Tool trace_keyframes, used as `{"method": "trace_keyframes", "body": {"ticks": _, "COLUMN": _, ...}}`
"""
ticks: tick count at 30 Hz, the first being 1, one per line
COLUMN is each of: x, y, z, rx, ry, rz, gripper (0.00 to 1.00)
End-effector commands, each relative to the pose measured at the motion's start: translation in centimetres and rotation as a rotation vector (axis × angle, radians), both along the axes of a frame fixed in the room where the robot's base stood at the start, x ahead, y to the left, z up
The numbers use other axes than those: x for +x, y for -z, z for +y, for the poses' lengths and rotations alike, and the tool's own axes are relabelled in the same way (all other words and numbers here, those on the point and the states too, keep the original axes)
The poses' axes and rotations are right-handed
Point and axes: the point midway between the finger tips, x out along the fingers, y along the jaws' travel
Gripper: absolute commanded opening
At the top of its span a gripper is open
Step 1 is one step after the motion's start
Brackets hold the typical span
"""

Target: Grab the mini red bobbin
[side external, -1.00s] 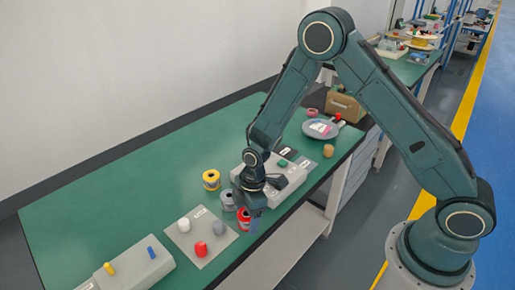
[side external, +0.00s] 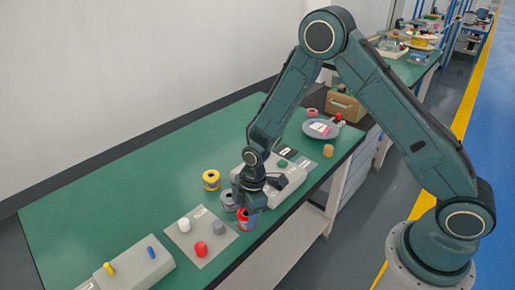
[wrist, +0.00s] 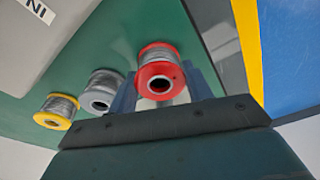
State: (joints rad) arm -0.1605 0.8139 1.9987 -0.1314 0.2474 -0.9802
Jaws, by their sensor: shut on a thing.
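The mini red bobbin (side external: 243,218) has red flanges and grey wire. It is near the front edge of the green table, below my gripper (side external: 248,207). In the wrist view the red bobbin (wrist: 160,70) sits at the fingers of my gripper (wrist: 168,88), which are shut on it. The fingers are partly hidden behind it. I cannot tell if it touches the table. A grey bobbin (side external: 227,201) stands just left of it, and a yellow bobbin (side external: 211,179) stands further back. Both also show in the wrist view, the grey one (wrist: 101,91) beside the yellow one (wrist: 57,111).
A grey mat (side external: 190,243) with white, grey and red pieces lies left of the gripper. A grey box (side external: 134,268) with yellow and blue pegs stands at the front left. Another grey box (side external: 292,180) is behind the gripper. The back-left table is clear.

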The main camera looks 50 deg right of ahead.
Motion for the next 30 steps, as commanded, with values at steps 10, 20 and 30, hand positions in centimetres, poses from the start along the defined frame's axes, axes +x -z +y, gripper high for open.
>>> {"method": "trace_keyframes", "body": {"ticks": 10, "x": 0.1, "y": -2.7, "z": 0.0, "rx": 0.001, "ry": 0.000, "rz": -0.003, "gripper": 0.25}}
{"method": "trace_keyframes", "body": {"ticks": 20, "x": 0.1, "y": -8.5, "z": 0.0, "rx": 0.001, "ry": 0.000, "rz": -0.006, "gripper": 0.25}}
{"method": "trace_keyframes", "body": {"ticks": 30, "x": 0.1, "y": -15.4, "z": 0.0, "rx": 0.001, "ry": 0.000, "rz": -0.005, "gripper": 0.25}}
